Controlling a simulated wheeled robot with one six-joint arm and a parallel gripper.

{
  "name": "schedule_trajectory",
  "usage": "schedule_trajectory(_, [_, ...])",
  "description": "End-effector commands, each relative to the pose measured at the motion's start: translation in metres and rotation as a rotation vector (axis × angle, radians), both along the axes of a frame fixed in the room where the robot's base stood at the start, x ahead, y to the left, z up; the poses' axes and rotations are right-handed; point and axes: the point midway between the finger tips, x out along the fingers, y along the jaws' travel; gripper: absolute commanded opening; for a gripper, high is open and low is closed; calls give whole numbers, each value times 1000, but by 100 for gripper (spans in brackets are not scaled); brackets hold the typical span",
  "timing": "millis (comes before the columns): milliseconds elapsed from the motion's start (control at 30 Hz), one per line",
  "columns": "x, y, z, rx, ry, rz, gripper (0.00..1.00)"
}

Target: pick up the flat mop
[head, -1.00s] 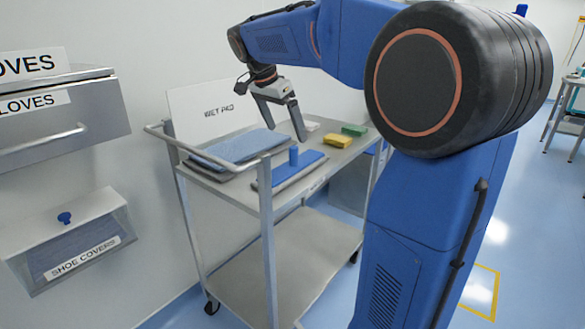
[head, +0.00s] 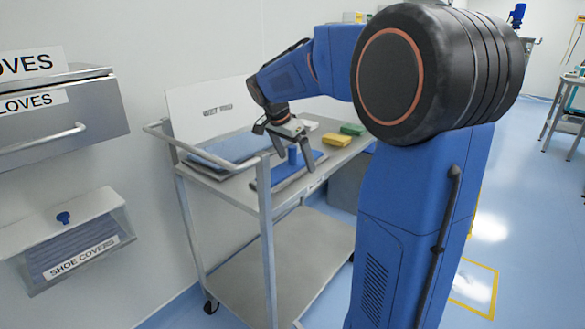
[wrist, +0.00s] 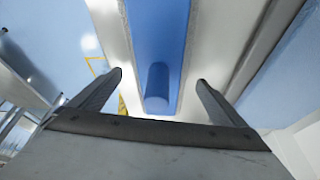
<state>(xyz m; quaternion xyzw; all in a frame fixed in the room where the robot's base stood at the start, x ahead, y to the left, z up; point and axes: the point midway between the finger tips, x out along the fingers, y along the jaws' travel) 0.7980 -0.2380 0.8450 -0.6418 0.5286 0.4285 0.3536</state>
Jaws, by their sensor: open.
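The flat mop (head: 288,173) is a long blue pad with a grey edge and a short upright blue cylindrical knob (head: 292,154). It lies on the top shelf of the steel cart. My gripper (head: 292,163) is open above the mop, with its fingers pointing down around the knob. In the wrist view the mop (wrist: 160,30) runs up the middle, and the knob (wrist: 157,85) stands between the two spread fingers with a gap on each side. I cannot tell how far down the knob the fingertips reach.
The steel cart (head: 264,230) has a raised handle rail at its left. Folded blue pads (head: 228,148) lie left of the mop, before a white WET PAD sign (head: 208,108). Yellow (head: 336,140) and green (head: 352,129) blocks lie at the right. Glove and shoe-cover dispensers hang on the left wall.

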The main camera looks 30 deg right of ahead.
Motion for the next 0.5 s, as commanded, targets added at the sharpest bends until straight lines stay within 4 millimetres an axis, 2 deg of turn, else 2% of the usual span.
schedule_trajectory(100, [1,-3,-6,0,-1,0,96])
schedule_trajectory(333, [1,-3,-7,0,-1,0,96])
schedule_trajectory(500, [1,-3,-7,0,-1,0,55])
